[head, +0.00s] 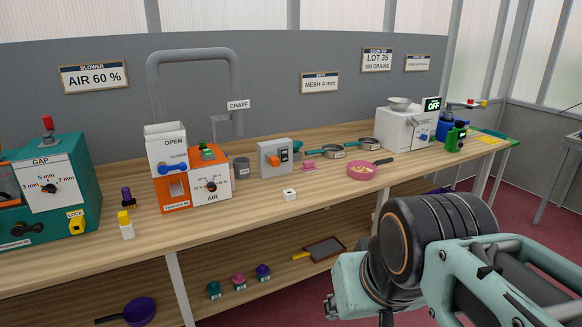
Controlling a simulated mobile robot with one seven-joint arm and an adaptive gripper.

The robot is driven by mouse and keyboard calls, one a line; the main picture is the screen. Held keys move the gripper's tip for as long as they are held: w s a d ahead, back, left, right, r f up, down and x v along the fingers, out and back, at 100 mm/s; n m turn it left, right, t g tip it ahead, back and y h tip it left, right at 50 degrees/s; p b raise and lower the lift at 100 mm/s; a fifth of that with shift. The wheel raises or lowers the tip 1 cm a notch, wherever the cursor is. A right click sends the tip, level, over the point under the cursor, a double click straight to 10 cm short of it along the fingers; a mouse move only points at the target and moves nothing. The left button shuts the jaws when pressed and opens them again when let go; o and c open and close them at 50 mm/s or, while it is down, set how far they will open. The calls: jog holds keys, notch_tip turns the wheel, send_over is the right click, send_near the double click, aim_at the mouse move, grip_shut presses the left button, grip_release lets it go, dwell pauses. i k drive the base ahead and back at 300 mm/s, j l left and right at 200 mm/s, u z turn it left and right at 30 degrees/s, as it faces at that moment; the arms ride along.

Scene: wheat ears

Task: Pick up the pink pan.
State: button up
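The pink pan (351,173) sits upright on the wooden bench, right of the middle. It is round and shallow, and several small pale pieces lie in it. Its dark handle (384,161) points to the right and slightly back. Parts of my arm fill the lower right, in front of the bench and nearer the camera than the pan. I do not see my gripper's fingertips. Nothing of my arm touches the pan.
A grey switch box (274,158) stands further left. A white machine (404,129) stands behind right. Bench in front of the pan is clear.

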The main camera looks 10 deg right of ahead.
aim_at(358, 170)
jog(key=i+l+u, duration=0.2)
jog(key=i+l, duration=0.15)
jog(key=i+l+u, duration=0.15)
jog(key=i+l, duration=0.15)
jog(key=l, duration=0.2)
jog(key=i+l+u, duration=0.2)
jog(key=l, duration=0.3)
jog(key=i+l, duration=0.2)
jog(key=l, duration=0.15)
jog(key=i+l, duration=0.25)
jog(key=l, duration=0.15)
jog(key=i+l, duration=0.2)
jog(key=l, duration=0.15)
jog(key=i+l, duration=0.25)
jog(key=l, duration=0.15)
jog(key=i+l, duration=0.65)
jog(key=l, duration=0.15)
jog(key=k, duration=0.2)
jog(key=l+u, duration=0.05)
